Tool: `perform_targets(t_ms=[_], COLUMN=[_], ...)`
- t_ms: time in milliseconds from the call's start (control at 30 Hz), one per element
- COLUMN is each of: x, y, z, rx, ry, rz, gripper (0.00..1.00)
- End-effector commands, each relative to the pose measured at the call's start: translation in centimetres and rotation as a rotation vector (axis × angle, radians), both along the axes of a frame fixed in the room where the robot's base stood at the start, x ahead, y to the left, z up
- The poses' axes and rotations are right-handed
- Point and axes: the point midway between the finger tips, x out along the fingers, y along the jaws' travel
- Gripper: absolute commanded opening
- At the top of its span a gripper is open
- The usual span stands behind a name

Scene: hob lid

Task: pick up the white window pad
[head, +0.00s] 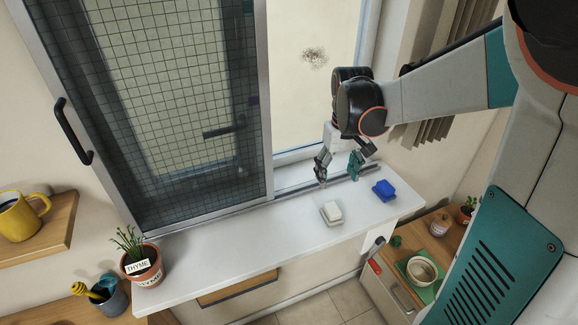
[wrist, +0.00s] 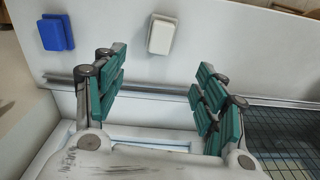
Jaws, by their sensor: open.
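The white window pad (head: 332,212) is a small, rounded block on the white window sill, left of a blue pad (head: 384,190). In the wrist view the white pad (wrist: 161,35) lies beyond the fingertips, between their two lines, and the blue pad (wrist: 56,33) is to its left. My gripper (head: 338,172) hangs over the back of the sill, by the window track, behind and slightly above the white pad. Its teal-padded fingers (wrist: 158,85) are spread apart with nothing between them. The white pad is fully visible and untouched.
A sliding window panel with a mesh grid (head: 180,100) stands behind the sill's left part. A thyme pot (head: 142,268) stands at the sill's left end. The sill (head: 235,238) between pot and white pad is clear. A lower counter with a bowl (head: 422,270) is at right.

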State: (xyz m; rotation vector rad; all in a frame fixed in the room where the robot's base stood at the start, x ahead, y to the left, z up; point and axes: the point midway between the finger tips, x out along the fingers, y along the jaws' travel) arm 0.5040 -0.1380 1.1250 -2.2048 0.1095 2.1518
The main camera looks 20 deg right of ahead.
Motion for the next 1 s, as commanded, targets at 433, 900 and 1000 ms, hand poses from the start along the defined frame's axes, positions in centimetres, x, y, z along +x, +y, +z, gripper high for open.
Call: perform_targets(t_ms=[433,900,1000], x=[-0.8,-0.6,-0.5], y=[-0.2,-0.2,-0.3], z=[-6.9,-10.7,-12.3], rx=[0.008,0.008,0.008], ry=[0.029,0.028,0.028], rz=[0.026,0.025,0.024], gripper=[0.65,0.65,0.65])
